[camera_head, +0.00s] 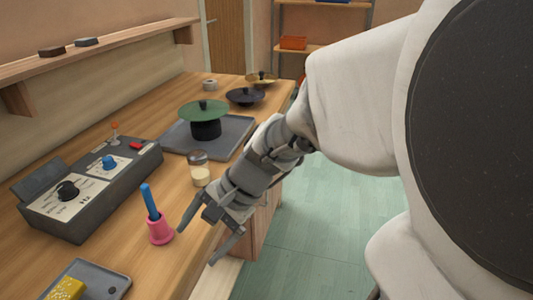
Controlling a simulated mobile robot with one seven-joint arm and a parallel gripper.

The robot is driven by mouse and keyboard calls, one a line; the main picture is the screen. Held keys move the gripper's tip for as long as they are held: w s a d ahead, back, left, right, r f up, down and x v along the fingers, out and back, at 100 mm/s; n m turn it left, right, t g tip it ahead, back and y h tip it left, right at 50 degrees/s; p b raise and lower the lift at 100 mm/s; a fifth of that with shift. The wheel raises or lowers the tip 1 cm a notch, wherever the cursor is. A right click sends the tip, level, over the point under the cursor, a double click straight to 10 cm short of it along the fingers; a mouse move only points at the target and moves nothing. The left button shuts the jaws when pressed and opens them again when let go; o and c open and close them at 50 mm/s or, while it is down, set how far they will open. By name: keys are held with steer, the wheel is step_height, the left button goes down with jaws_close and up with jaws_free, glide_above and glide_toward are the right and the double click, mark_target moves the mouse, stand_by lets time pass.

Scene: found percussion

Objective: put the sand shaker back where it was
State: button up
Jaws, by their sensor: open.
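The sand shaker looks to be the small clear jar (200,170) with a brownish lid and pale sand inside. It stands upright on the wooden bench, in front of a grey tray and just left of my forearm. My gripper (199,245) is open and empty at the bench's front edge, its fingers pointing down and apart. It is nearer the camera than the jar and does not touch it. One fingertip is close to a pink bell; I cannot tell whether they touch.
The pink bell (160,231) with a blue handle stands left of my gripper. A grey control box (85,205) is behind it. A grey tray (239,130) holds a green-topped black object (205,128). A small tray (115,284) with a yellow block (66,289) lies in front.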

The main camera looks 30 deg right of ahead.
steer(key=s+d+r+n+t+h, duration=0.3)
steer(key=s+d+r+n+h, duration=0.4)
steer(key=n, duration=0.5)
step_height(320, 180, up, 15)
steer(key=a+p, duration=0.1)
steer(key=p, duration=1.3)
steer(key=shift+s+a+y+p, duration=0.2)
steer(key=shift+a+y+p, duration=0.1)
